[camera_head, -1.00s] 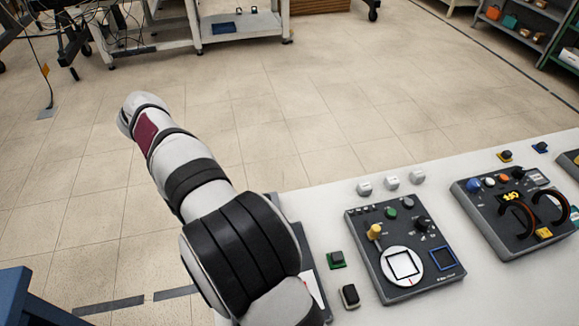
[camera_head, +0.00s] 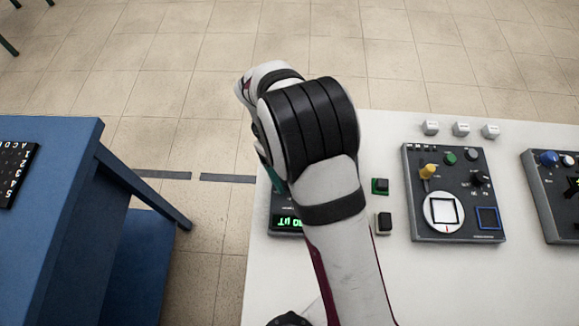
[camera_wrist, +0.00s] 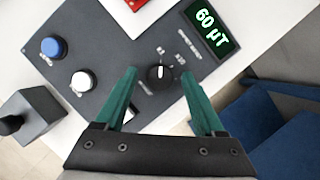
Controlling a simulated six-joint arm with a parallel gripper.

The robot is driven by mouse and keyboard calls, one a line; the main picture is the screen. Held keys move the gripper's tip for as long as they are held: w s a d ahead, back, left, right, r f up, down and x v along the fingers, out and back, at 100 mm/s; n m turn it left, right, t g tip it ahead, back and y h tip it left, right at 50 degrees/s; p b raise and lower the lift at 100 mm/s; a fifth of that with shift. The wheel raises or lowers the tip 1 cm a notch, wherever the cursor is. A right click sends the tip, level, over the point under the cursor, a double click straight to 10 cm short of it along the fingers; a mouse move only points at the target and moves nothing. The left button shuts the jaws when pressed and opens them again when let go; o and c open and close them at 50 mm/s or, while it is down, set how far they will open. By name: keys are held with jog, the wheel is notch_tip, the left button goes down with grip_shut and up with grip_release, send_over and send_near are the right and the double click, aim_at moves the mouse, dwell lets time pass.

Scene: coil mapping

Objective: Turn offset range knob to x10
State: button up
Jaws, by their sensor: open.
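In the wrist view, a small black round knob (camera_wrist: 159,77) with a white pointer line sits on a dark grey panel (camera_wrist: 108,45). Its pointer faces roughly up the picture, and small white scale marks surround it. I cannot tell the fingertips' height above the panel. A green display (camera_wrist: 210,27) beside the knob reads 60 µT. In the head view, my arm hides most of this panel; part of its display (camera_head: 287,222) shows.
Blue (camera_wrist: 51,48) and white (camera_wrist: 82,82) buttons are on the panel. A joystick box (camera_wrist: 28,115) stands left of it. In the head view, another control panel (camera_head: 414,220) is to the right, and a blue table (camera_head: 60,240) is left across a floor gap.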

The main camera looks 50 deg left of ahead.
grip_shut()
jog(key=shift+m, duration=0.3)
jog(key=m+g, duration=0.1)
jog(key=m, duration=0.2)
jog(key=shift+w+m+g, duration=0.1)
jog(key=shift+m+g, duration=0.2)
jog(key=shift+m, duration=0.1)
jog(key=m+g+y, duration=0.1)
jog(key=m, duration=0.3)
jog(key=shift+w, duration=0.1)
jog(key=shift+m+g, duration=0.3)
grip_release()
dwell(0.3)
